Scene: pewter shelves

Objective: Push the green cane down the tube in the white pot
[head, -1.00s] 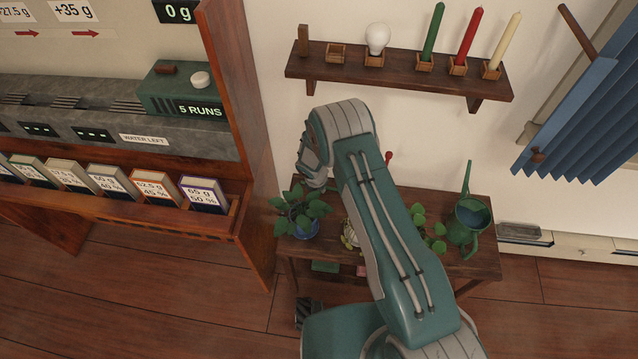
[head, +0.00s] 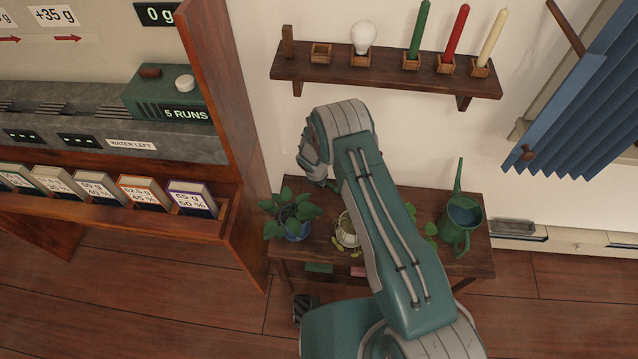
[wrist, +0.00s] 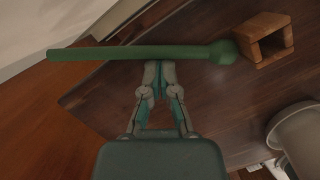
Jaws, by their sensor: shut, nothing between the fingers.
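In the wrist view, a long green cane (wrist: 140,53) with a rounded knob at its right end lies across the picture just past my fingertips. My gripper (wrist: 160,66) is shut with nothing in it; I cannot tell whether its tips touch the cane. A white round-rimmed pot (wrist: 299,128) is cut off at the lower right. In the head view, a pale pot (head: 347,243) stands on the small table, partly beside my arm. My gripper (head: 322,180) is above the table's back left there. The tube and the cane cannot be made out in the head view.
A hollow wooden block (wrist: 264,41) is beside the cane's knob. A leafy plant in a blue pot (head: 297,231) stands at the table's left, a green watering can (head: 458,222) at its right. A wall shelf (head: 385,80) with candles hangs above.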

